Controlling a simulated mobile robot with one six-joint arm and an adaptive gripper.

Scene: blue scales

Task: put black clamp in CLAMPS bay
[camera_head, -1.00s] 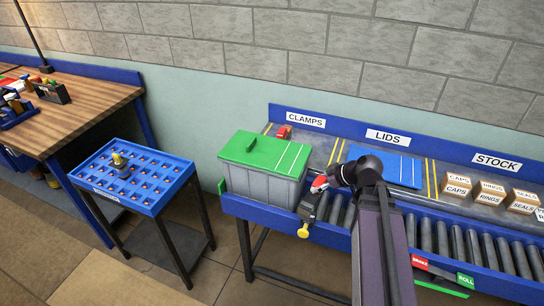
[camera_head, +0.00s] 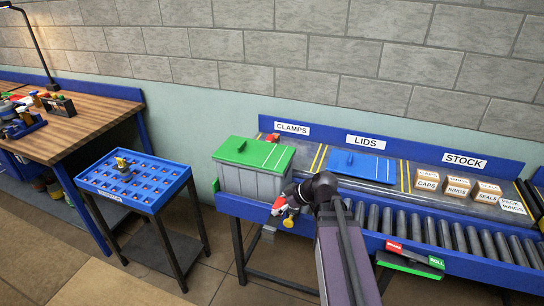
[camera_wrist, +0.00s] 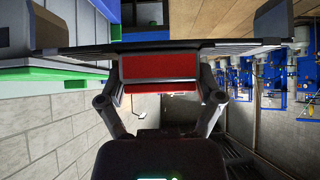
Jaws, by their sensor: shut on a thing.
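My gripper (camera_head: 283,204) is shut on the black clamp, in front of the right end of a grey crate. The clamp's yellow knob (camera_head: 288,222) shows at its lower end; much of its dark body is hidden or too small to make out. In the wrist view a red block (camera_wrist: 160,68) of the held thing sits between my two fingers, with a long dark bar across it. The CLAMPS bay, under its CLAMPS sign (camera_head: 292,129), lies behind the crate and is mostly hidden. A small red thing (camera_head: 272,138) shows in it.
The grey crate with a green lid (camera_head: 252,151) stands at the conveyor's left end, between my gripper and the bay. A blue lid (camera_head: 360,164) lies in the LIDS bay. Small boxes (camera_head: 458,187) stand under STOCK. Rollers (camera_head: 440,231) run along the front. A blue tray cart (camera_head: 132,180) stands left.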

